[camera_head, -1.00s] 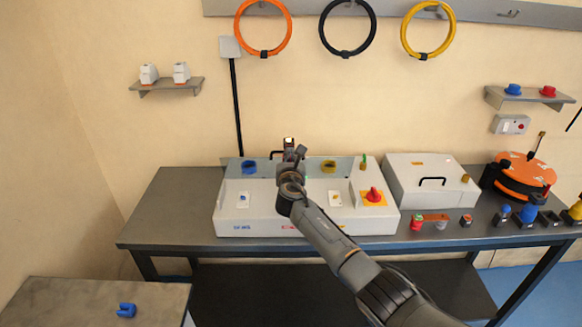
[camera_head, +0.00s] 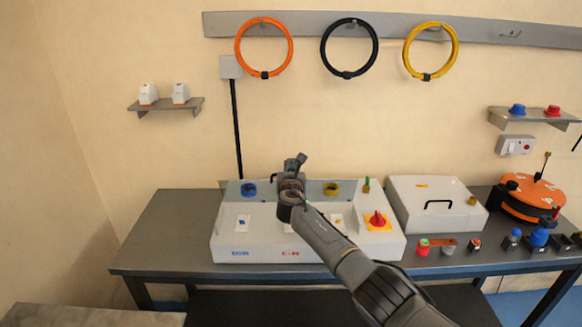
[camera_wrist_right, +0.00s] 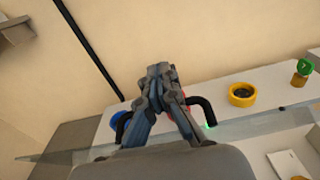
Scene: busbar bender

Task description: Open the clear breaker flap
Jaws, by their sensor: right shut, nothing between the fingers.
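My right gripper (camera_head: 296,160) is over the middle of the box, at the flap. In the wrist view its fingers (camera_wrist_right: 160,72) are closed together and empty, in front of the handle. Contact with the handle cannot be told. My left gripper is out of view.
A red knob on a yellow plate (camera_head: 377,220) is on the box's right end. A white lidded case (camera_head: 437,189) and an orange reel (camera_head: 532,197) stand to the right. Coloured hoops hang on the wall rail above. The bench's left end (camera_head: 170,225) is clear.

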